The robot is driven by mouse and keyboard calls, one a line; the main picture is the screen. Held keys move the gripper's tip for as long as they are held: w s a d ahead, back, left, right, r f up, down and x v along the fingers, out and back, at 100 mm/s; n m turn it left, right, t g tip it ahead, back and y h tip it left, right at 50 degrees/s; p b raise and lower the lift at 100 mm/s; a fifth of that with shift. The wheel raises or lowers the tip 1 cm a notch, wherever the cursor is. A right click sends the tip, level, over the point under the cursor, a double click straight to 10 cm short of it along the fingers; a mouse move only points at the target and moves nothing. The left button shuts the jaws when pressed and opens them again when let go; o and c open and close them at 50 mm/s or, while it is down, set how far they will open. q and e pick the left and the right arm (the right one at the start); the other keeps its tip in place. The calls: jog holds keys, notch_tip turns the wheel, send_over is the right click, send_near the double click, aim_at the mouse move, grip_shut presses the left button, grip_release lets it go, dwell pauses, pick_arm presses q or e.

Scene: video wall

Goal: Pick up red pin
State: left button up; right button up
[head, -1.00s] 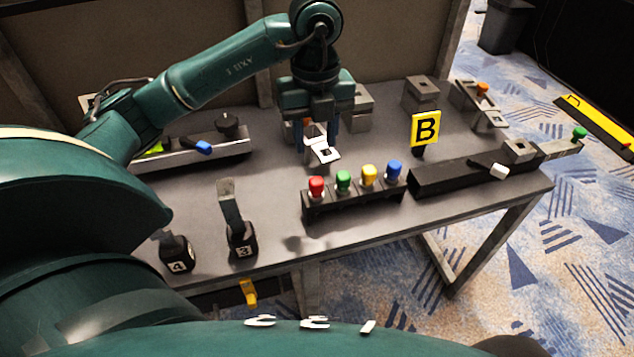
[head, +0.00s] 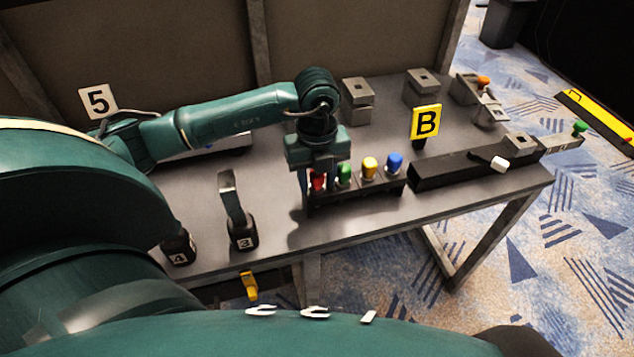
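The red pin (head: 318,182) stands at the left end of a dark rack (head: 352,194), in a row with a green pin (head: 344,173), a yellow pin (head: 369,168) and a blue pin (head: 394,163). My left gripper (head: 318,184) points down over the red pin in the head view, with its fingers on either side of it. I cannot tell whether the fingers touch the pin or leave a gap. My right gripper is not in view.
The yellow B sign (head: 425,122) and a long black block with a white-tipped lever (head: 490,161) stand right of the rack. Dark upright handles marked 3 (head: 240,228) and 4 (head: 178,246) stand on the left. The front tabletop between handle 3 and the rack is clear.

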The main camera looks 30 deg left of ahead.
pick_arm(q)
jog(key=shift+c, duration=0.2)
jog(key=c, duration=0.8)
jog(key=shift+o, duration=0.2)
notch_tip(320, 180, up, 10)
jog(key=shift+r, duration=0.1)
dwell(0.3)
